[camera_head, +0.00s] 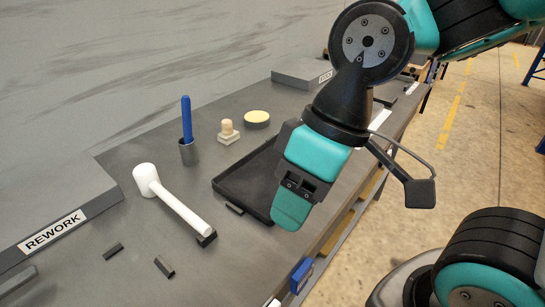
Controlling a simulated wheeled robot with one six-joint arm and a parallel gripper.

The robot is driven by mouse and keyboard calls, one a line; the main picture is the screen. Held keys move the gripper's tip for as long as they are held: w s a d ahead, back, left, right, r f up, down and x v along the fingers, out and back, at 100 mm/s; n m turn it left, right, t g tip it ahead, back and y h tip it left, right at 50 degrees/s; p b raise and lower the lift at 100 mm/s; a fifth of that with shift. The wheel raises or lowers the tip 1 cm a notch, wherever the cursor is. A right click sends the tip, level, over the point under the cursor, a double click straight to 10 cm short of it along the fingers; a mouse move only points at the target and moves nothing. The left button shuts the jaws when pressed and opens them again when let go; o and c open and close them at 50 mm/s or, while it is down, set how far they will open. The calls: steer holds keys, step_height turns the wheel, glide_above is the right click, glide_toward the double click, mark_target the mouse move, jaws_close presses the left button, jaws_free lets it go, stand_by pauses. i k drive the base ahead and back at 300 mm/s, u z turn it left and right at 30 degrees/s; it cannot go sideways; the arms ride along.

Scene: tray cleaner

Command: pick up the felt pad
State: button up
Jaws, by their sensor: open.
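A round pale-yellow pad (257,117) with a dark underside lies flat on the grey bench, behind the black tray; it is the only thing in view that looks like the felt pad. I cannot make out its material. My gripper (291,208), teal with dark mounts, hangs over the right part of the tray, nearer to the camera and to the right of the pad. It is open, with nothing visible held, though its fingers overlap in this view and the gap is hidden. The pad is fully visible and apart from my gripper.
The black tray (228,187) is partly hidden by my gripper. A white mallet (170,196) lies in front. A REWORK platform (55,205) is at left.

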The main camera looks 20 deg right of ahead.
mark_target(229, 135)
steer(key=z, duration=1.75)
steer(key=i, duration=1.35)
steer(key=u, duration=3.5)
